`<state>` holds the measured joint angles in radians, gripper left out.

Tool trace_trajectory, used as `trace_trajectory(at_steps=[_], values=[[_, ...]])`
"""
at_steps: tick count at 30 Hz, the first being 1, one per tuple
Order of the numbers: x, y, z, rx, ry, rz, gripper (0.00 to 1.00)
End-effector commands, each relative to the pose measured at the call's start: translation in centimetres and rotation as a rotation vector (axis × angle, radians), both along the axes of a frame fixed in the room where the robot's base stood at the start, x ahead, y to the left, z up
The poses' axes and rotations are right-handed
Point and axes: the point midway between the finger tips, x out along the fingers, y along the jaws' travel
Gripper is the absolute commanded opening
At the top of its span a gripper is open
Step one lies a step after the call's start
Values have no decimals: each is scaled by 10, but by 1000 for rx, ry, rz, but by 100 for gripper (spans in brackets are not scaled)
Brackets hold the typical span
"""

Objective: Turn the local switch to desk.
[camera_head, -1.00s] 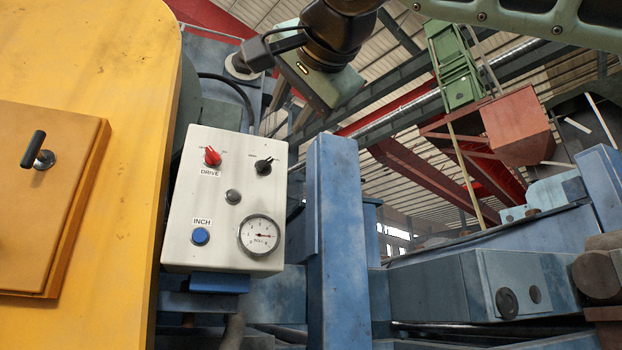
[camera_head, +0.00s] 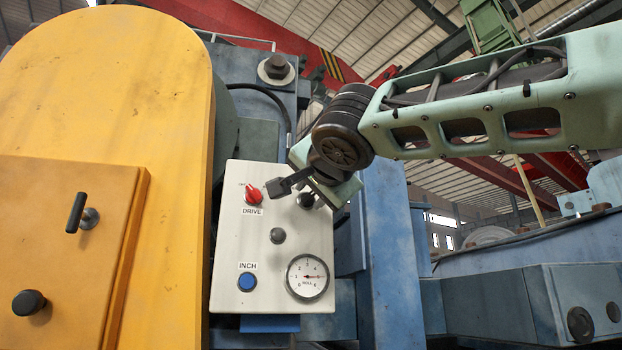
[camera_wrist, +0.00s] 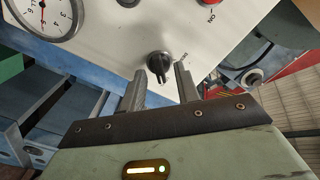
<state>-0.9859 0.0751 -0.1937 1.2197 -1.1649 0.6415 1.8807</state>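The black rotary switch (camera_head: 306,200) is at the upper right of the white control panel (camera_head: 225,265), partly covered by my gripper. In the wrist view the black knob (camera_wrist: 158,63) shows clearly, with its grip ridge pointing down in the picture. My gripper (camera_head: 293,190) is in front of the panel at the knob. In the wrist view my gripper (camera_wrist: 160,76) is open, with one finger on each side of the knob's line. I cannot tell whether the fingers touch it.
A red DRIVE knob (camera_head: 254,196) sits left of the black switch, near one finger. Below are a dark round button (camera_head: 277,235), a blue INCH button (camera_head: 247,282) and a gauge (camera_head: 308,277). A yellow housing (camera_head: 110,90) stands at left and a blue post (camera_head: 395,260) at right.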

Motion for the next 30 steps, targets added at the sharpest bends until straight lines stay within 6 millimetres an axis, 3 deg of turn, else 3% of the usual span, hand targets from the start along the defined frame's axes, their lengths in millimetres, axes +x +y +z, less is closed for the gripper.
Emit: trace_trajectory(at_steps=[5,14,17,30], values=[[12,2,1,0,1,-1,32],[13,2,-1,0,1,-1,32],[13,2,-1,0,1,-1,4],[13,2,-3,-59,-13,0,3]])
